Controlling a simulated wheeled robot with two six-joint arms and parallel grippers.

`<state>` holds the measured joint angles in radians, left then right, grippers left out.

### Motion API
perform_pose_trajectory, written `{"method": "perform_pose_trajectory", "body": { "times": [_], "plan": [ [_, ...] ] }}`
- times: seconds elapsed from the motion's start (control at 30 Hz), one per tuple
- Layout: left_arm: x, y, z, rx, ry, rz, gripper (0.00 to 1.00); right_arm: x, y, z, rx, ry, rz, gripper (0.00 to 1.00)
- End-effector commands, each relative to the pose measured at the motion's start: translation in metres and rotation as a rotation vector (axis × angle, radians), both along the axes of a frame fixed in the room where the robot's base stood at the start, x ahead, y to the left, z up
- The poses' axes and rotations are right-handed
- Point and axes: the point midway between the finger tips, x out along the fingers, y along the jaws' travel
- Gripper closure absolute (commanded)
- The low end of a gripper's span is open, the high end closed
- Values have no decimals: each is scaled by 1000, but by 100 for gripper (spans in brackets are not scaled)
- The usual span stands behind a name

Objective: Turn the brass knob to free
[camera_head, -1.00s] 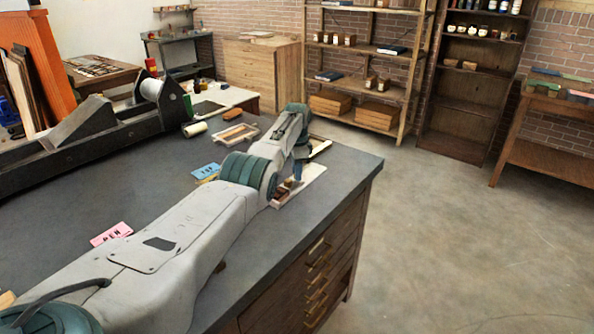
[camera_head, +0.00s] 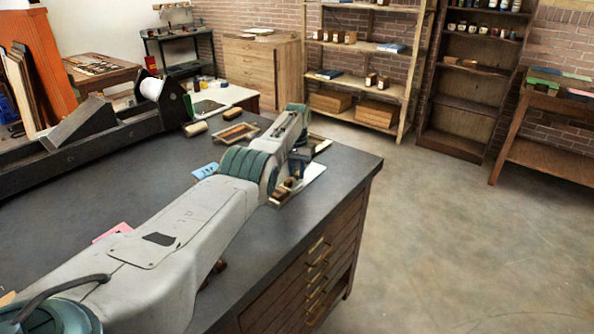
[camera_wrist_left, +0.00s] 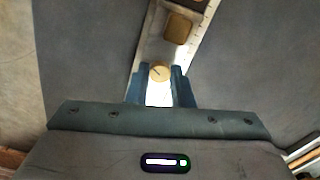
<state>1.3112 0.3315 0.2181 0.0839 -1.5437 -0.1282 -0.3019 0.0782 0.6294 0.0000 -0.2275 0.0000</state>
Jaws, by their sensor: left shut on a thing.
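The round brass knob (camera_wrist_left: 158,72) sits between the fingertips of my left gripper (camera_wrist_left: 160,76) in the left wrist view. A dark line marks its face. The two blue fingers are shut on it. The knob sits on a pale, metallic strip-like fixture (camera_wrist_left: 151,52), with a square brass-coloured piece (camera_wrist_left: 179,28) farther along it. In the head view my left gripper (camera_head: 294,180) reaches down at the bench's right edge, and my wrist hides the knob. My right gripper is not in view.
The dark bench top (camera_head: 120,190) carries a blue card (camera_head: 204,171) and a pink card (camera_head: 112,232), both partly hidden by my arm. A wooden frame (camera_head: 235,133) and a roller (camera_head: 195,128) lie behind. A long dark press (camera_head: 95,130) stands at the back left.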

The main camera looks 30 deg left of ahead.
Motion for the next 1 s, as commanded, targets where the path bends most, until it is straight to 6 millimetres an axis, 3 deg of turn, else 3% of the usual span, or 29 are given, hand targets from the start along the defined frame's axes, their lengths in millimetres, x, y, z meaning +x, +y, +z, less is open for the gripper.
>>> {"method": "perform_pose_trajectory", "body": {
  "times": [0.5,1.0],
  "plan": [
    [1,1,2,1,-4,420,100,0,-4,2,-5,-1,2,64],
    [1,1,2,1,-3,561,100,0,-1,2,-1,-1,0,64]
  ]
}}
